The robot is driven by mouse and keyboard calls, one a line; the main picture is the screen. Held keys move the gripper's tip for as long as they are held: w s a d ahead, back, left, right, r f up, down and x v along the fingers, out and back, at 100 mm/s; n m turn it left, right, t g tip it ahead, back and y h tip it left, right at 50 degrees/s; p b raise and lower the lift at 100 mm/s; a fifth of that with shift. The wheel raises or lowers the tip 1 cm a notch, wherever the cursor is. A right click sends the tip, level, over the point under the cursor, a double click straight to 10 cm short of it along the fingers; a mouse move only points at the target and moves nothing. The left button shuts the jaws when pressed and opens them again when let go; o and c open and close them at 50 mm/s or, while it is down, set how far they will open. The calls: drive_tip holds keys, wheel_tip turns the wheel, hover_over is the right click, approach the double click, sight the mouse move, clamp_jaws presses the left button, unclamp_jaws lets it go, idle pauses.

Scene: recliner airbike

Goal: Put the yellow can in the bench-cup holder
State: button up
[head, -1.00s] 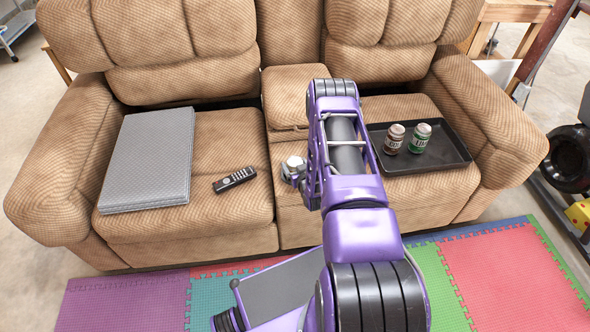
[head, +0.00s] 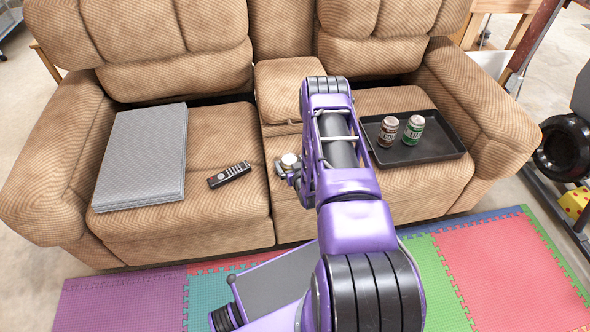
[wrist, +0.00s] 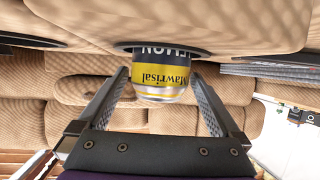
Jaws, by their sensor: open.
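The yellow can (wrist: 163,75), with a black band and silver end, shows upside down in the wrist view. Its base end meets a dark round cup-holder ring (wrist: 205,53) in the tan bench, and the ring's edge cuts off its lettering, so it appears to stand partly inside. How deep it sits is hidden. My gripper (wrist: 160,73) is open, with one finger on each side of the can and visible gaps between. In the head view a pale round top, likely the can (head: 289,160), shows beside my arm at the middle console; my arm hides much of the console.
A second cup-holder ring (wrist: 30,38) lies to the left in the wrist view. A black tray (head: 440,148) with two small jars (head: 400,130) is on the right seat. A remote (head: 229,175) and a grey flat case (head: 143,155) are on the left seat.

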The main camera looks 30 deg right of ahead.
drive_tip(key=p+v, duration=0.1)
drive_tip(key=v, duration=1)
drive_tip(key=shift+p, duration=0.35)
